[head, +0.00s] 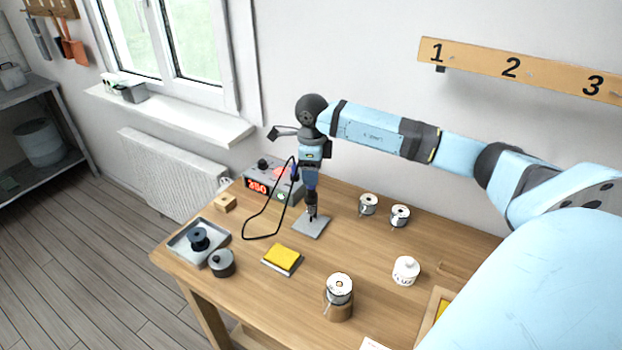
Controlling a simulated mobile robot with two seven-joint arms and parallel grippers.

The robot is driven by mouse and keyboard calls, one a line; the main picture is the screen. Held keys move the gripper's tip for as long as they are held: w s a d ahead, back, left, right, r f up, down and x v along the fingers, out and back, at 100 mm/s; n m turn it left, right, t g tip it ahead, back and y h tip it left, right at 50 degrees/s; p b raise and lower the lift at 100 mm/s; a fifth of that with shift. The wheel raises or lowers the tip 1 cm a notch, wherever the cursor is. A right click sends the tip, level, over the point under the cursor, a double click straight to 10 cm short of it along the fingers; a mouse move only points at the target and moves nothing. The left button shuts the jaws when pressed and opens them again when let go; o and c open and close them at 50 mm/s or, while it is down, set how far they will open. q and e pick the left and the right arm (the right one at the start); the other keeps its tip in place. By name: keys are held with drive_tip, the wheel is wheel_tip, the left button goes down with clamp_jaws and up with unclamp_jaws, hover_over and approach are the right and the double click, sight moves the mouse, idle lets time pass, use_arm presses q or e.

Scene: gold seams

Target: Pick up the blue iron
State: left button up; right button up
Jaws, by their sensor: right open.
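The blue iron (310,181) stands upright, tip down, in a dark holder on a grey plate (311,228) near the back of the wooden table. My right arm reaches in from the right, and my right gripper (311,173) points down at the upper part of the iron. The gripper is open, at or around the blue handle; its fingers partly hide the handle, and I cannot tell whether they touch it. A black cable (247,221) loops between the iron's upper end and the table. My left gripper is out of view.
A station with red digits (257,187) stands behind left of the holder. A yellow sponge (284,256), dark pot (222,263), spool tray (181,248), tin on a wooden stand (339,289), white jar (406,270) and two tins (400,215) stand around. Bare table lies right of the sponge.

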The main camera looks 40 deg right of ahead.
drive_tip(key=shift+f, duration=0.8)
drive_tip(key=c, duration=1)
drive_tip(key=shift+r, duration=0.2)
